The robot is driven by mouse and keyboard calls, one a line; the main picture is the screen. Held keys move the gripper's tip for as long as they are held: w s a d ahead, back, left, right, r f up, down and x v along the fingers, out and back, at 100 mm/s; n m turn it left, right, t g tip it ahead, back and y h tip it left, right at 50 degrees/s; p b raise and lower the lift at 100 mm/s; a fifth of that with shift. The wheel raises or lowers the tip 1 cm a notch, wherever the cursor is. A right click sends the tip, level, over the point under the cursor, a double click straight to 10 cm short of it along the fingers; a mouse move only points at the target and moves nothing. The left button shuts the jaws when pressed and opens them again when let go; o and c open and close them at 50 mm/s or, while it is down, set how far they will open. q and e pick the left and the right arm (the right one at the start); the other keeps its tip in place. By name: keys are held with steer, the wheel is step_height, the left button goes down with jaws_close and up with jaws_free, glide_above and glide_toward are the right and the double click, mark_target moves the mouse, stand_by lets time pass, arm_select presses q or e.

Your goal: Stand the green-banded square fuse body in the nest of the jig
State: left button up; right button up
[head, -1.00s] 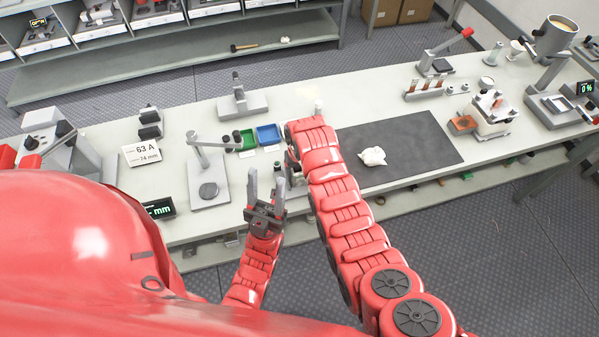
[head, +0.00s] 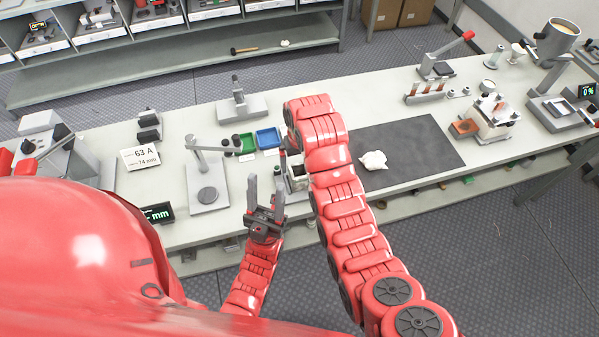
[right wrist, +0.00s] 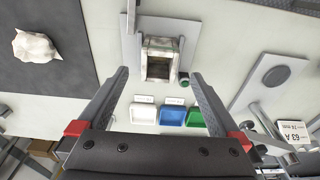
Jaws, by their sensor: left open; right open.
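In the right wrist view a square, hollow body (right wrist: 146,44) with pale, mottled walls and a dark inside stands upright on the grey jig (right wrist: 187,27). I take it as the fuse body; its green band cannot be made out clearly from above. The jig (head: 297,183) also shows in the head view, partly behind my right arm. My right gripper (right wrist: 160,74) is open, its fingers apart on either side of the body's near end, not visibly touching it. My left gripper (head: 266,183) is open and empty, left of the jig.
A green-topped black knob (right wrist: 184,79) sits beside the jig. White, blue (right wrist: 172,116) and green (right wrist: 195,118) bins are close by. A grey stand with a round plate (head: 207,194) is to the left. A crumpled white cloth (head: 373,160) lies on the dark mat (head: 425,140).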

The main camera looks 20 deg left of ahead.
steer(key=r+p, duration=0.3)
steer(key=shift+s+d+r, duration=0.15)
steer(key=shift+s+r, duration=0.05)
steer(key=shift+r, duration=0.1)
steer(key=shift+w+f, duration=0.1)
